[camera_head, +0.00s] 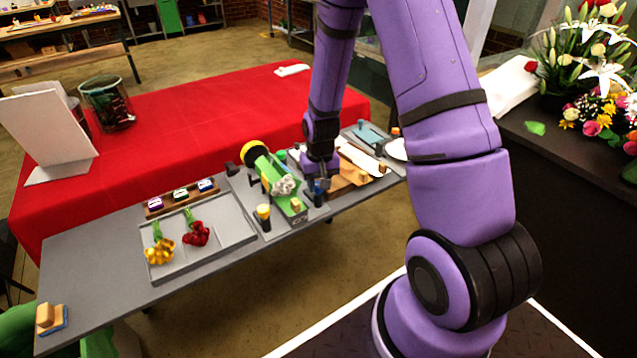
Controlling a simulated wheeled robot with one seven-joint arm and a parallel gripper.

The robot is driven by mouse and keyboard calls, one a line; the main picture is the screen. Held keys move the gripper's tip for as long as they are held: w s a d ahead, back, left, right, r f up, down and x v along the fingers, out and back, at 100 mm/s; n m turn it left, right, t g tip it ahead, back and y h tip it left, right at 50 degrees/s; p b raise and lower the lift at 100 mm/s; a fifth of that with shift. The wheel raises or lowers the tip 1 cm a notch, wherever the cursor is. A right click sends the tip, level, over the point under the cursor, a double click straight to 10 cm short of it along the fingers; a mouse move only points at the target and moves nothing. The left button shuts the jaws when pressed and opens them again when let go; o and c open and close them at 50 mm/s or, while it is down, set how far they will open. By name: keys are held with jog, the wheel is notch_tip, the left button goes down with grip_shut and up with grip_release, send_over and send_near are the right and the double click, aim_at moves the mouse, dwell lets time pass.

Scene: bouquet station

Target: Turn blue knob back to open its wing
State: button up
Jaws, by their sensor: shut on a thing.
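The blue knob (317,190) shows as a small dark blue top on a dark post, at the right side of a green fixture (297,211) near the table's front edge. My gripper (318,181) reaches down from above and is shut on the blue knob. The fingers and my purple arm partly cover it. The knob's turn angle is too small to tell. White flowers (285,185) sit in the green fixture. Whether its wing is open or folded I cannot make out.
A yellow knob (263,211) stands left of the fixture, and a yellow disc (254,152) at its back. A grey tray (222,243) holds yellow and red flowers. Wooden pieces (352,172) lie close right of my gripper.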

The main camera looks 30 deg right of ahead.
jog(key=m, duration=0.6)
jog(key=shift+m, duration=0.3)
jog(key=m, duration=0.6)
jog(key=shift+m, duration=0.4)
jog(key=o, duration=0.9)
jog(key=r, duration=1)
jog(key=shift+s+r, duration=0.2)
jog(key=shift+r, duration=0.2)
